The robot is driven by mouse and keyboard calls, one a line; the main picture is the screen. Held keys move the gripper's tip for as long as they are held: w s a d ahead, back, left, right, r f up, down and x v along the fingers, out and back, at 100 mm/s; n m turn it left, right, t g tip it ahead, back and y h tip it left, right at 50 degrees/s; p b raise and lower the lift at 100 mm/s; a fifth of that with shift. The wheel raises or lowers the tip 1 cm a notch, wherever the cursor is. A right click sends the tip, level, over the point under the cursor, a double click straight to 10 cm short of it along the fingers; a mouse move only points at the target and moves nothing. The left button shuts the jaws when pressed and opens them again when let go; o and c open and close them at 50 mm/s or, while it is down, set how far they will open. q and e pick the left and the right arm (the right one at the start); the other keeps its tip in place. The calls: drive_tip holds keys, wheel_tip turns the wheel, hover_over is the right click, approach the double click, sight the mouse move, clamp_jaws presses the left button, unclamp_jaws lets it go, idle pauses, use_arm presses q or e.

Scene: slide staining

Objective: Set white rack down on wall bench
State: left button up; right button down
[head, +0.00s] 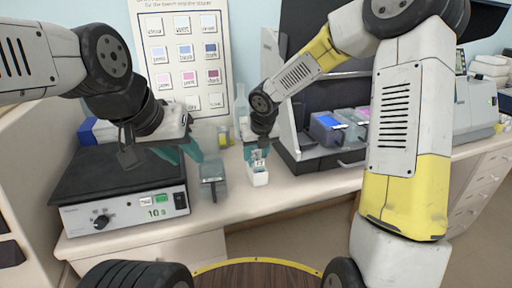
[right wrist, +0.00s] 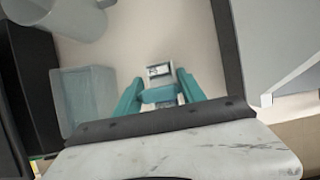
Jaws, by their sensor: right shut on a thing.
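The white rack (head: 259,175) is a small white holder with a dark mark on its face, at the wall bench (head: 300,186) near its front edge. My right gripper (head: 257,153) is shut on it from above. In the right wrist view the rack (right wrist: 160,72) shows upright between the teal fingers (right wrist: 159,97). I cannot tell whether its base touches the bench or hangs just above it. My left gripper (head: 184,153) is empty, its teal fingers apart, over the right back of the hotplate.
A glass jar (head: 212,180) stands just left of the rack, also visible in the right wrist view (right wrist: 86,103). The hotplate (head: 125,210) is further left. A dark machine with coloured blocks (head: 328,128) stands to the right. Bare bench lies right of the rack.

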drive_tip(key=c, duration=0.7)
unclamp_jaws()
drive_tip(key=shift+f, duration=0.1)
